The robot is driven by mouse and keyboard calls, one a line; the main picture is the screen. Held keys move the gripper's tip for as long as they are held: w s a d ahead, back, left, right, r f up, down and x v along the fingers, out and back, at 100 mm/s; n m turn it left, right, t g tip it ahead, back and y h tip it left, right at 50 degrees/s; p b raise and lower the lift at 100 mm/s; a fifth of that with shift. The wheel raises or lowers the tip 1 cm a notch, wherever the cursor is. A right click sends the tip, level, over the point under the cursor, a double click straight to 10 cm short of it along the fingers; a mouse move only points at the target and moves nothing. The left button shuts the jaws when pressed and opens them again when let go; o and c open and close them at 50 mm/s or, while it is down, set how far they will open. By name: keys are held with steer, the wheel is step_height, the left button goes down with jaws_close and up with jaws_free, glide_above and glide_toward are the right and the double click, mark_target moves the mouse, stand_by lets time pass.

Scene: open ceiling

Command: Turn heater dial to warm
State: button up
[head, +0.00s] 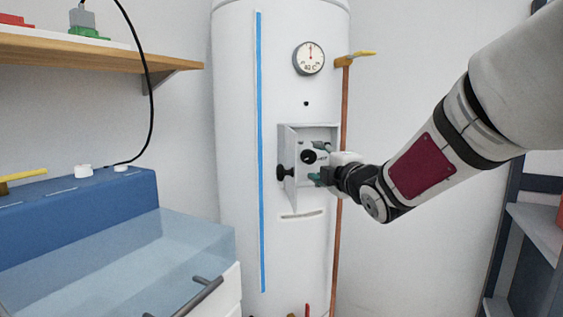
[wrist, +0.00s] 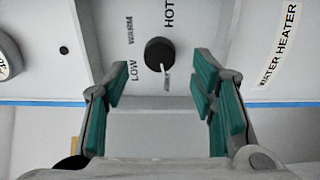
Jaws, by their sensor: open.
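The heater dial (head: 308,157) is a round black knob inside an open-doored box (head: 288,179) on the white water heater tank (head: 237,120). In the wrist view the dial (wrist: 159,53) has the words LOW, WARM and HOT around it. My gripper (head: 319,163) is at the box opening, in front of the dial. In the wrist view my gripper (wrist: 160,82) is open, its green-padded fingers spread left and right of the dial, with nothing between them.
The box door stands open on the left with a black knob (head: 283,172). A round gauge (head: 308,58) is above. A copper pipe (head: 341,235) with a yellow valve handle (head: 361,55) runs close on the right. A blue-backed basin (head: 85,205) stands at left.

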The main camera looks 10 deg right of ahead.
mark_target(311, 157)
steer(key=shift+w+a, duration=0.2)
steer(key=shift+w, duration=0.85)
steer(key=shift+w+a, duration=0.15)
steer(key=shift+w, duration=0.9)
steer(key=c, duration=1.1)
